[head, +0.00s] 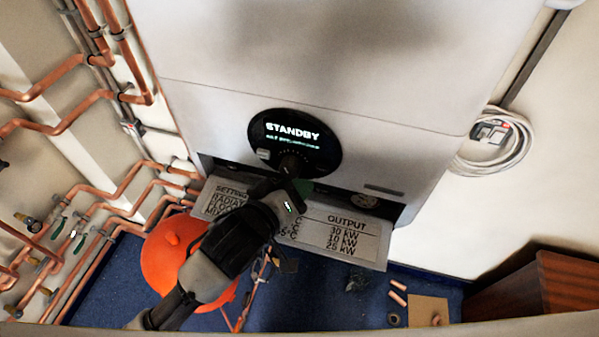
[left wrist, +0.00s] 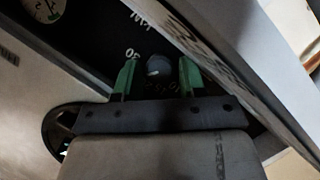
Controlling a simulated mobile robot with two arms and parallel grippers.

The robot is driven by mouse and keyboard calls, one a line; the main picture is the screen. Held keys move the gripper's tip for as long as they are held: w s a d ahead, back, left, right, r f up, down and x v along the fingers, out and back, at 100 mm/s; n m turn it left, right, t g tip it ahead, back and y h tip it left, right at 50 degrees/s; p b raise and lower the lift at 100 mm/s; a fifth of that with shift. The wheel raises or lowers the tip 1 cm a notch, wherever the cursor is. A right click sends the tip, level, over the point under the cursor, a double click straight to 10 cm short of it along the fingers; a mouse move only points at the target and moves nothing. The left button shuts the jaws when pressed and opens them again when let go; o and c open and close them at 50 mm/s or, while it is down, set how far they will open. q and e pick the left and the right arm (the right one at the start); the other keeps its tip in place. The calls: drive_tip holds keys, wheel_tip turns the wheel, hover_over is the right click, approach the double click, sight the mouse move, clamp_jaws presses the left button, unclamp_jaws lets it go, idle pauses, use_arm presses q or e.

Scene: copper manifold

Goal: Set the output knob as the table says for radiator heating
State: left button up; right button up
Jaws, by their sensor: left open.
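The output knob (left wrist: 158,66) is a small dark round knob on a black panel in the left wrist view, with "30" and "kW" printed near it. Its pointer is too dark to read. My left gripper (left wrist: 156,80) is open, its green fingers on either side of the knob; contact cannot be told. In the head view my left gripper (head: 302,187) reaches into the recess under the boiler front and hides this knob. The table (head: 337,232) is on the lowered flap; its rows start "RADIAT", "FLOO" and "MIX", and OUTPUT lists 30, 10 and 25 kW. My arm covers its middle.
A gauge (left wrist: 42,10) is in the recess. The flap's edge lies close to my gripper.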

use_arm(q)
drive_tip(key=shift+s+a, duration=0.1)
drive_tip(key=c, duration=0.5)
drive_tip(key=shift+c, duration=0.8)
use_arm(e)
drive_tip(key=shift+s+a, duration=0.45)
drive_tip(key=shift+s, duration=0.3)
use_arm(q)
drive_tip(key=shift+r+m, duration=0.1)
drive_tip(key=shift+m, duration=0.2)
drive_tip(key=shift+m+y, duration=0.8)
drive_tip(key=shift+m, duration=0.1)
drive_tip(key=shift+s+d+r+m+y, duration=0.1)
drive_tip(key=shift+d+m+y, duration=0.15)
drive_tip(key=shift+m+y, duration=0.75)
use_arm(e)
drive_tip(key=shift+s+d, duration=0.1)
drive_tip(key=shift+d, duration=0.2)
use_arm(q)
drive_tip(key=shift+m, duration=0.3)
